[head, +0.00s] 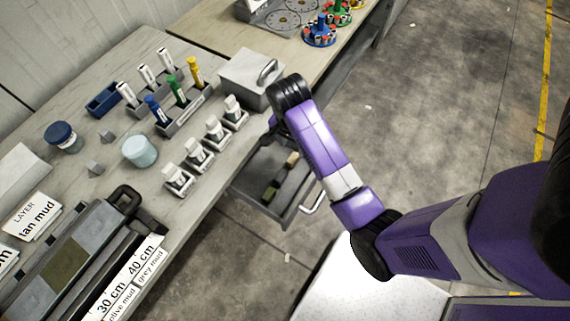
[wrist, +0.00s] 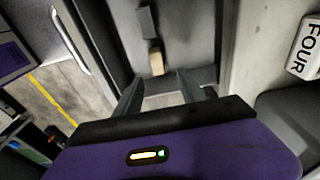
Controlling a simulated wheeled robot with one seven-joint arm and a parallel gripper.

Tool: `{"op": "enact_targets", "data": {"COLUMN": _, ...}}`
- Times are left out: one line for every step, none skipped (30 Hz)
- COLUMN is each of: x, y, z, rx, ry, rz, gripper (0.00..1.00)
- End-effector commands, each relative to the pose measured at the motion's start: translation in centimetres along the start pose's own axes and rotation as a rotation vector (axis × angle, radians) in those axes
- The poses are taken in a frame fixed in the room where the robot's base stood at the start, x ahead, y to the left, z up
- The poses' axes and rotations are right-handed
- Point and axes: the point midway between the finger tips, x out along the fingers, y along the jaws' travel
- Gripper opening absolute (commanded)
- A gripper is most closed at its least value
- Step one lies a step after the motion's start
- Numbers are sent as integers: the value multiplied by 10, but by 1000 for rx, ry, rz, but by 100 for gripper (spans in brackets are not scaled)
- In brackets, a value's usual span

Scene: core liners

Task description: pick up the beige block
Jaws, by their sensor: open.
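The beige block (head: 292,159) lies in an open grey drawer (head: 290,207) below the bench, close to the drawer's inner end. It also shows in the wrist view (wrist: 156,61), small and upright in the picture, just past my fingertips and roughly midway between them. My gripper (wrist: 160,83) is open and empty, its two fingers apart and pointing toward the drawer. The block appears beyond the fingertips, with no visible contact. In the head view my gripper is mostly hidden behind my arm.
Olive-dark blocks (head: 270,190) lie in the same drawer; a dark grey one (wrist: 147,22) is beyond the beige block. The drawer has a bar handle (head: 313,202). Above, the bench holds a grey box (head: 247,78), white bottles in holders (head: 214,131) and a pale jar (head: 140,150).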

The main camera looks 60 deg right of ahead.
Motion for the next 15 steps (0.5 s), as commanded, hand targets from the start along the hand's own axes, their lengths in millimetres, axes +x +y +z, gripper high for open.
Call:
{"op": "enact_targets", "data": {"x": 1, "y": 1, "z": 0, "rx": 2, "ry": -1, "rz": 3, "gripper": 47}}
{"op": "enact_targets", "data": {"x": 3, "y": 1, "z": 0, "rx": 3, "ry": -2, "rz": 4, "gripper": 47}}
{"op": "enact_targets", "data": {"x": 6, "y": 2, "z": 0, "rx": 3, "ry": -3, "rz": 6, "gripper": 47}}
{"op": "enact_targets", "data": {"x": 8, "y": 2, "z": 1, "rx": 3, "ry": -3, "rz": 6, "gripper": 47}}
{"op": "enact_targets", "data": {"x": 11, "y": 2, "z": 1, "rx": 3, "ry": -3, "rz": 6, "gripper": 47}}
{"op": "enact_targets", "data": {"x": 16, "y": 2, "z": 1, "rx": 2, "ry": -3, "rz": 7, "gripper": 47}}
{"op": "enact_targets", "data": {"x": 19, "y": 2, "z": 1, "rx": 2, "ry": -3, "rz": 7, "gripper": 47}}
{"op": "enact_targets", "data": {"x": 22, "y": 2, "z": 1, "rx": 2, "ry": -3, "rz": 6, "gripper": 47}}
{"op": "enact_targets", "data": {"x": 25, "y": 2, "z": 1, "rx": 2, "ry": -3, "rz": 6, "gripper": 47}}
{"op": "enact_targets", "data": {"x": 28, "y": 2, "z": 1, "rx": 1, "ry": -3, "rz": 6, "gripper": 47}}
{"op": "enact_targets", "data": {"x": 30, "y": 2, "z": 2, "rx": 1, "ry": -3, "rz": 6, "gripper": 47}}
{"op": "enact_targets", "data": {"x": 34, "y": 3, "z": 2, "rx": 1, "ry": -3, "rz": 6, "gripper": 47}}
{"op": "enact_targets", "data": {"x": 38, "y": 3, "z": 2, "rx": 1, "ry": -3, "rz": 6, "gripper": 47}}
{"op": "enact_targets", "data": {"x": 42, "y": 4, "z": 3, "rx": 1, "ry": -4, "rz": 7, "gripper": 47}}
{"op": "enact_targets", "data": {"x": 48, "y": 4, "z": 4, "rx": 1, "ry": -3, "rz": 7, "gripper": 47}}
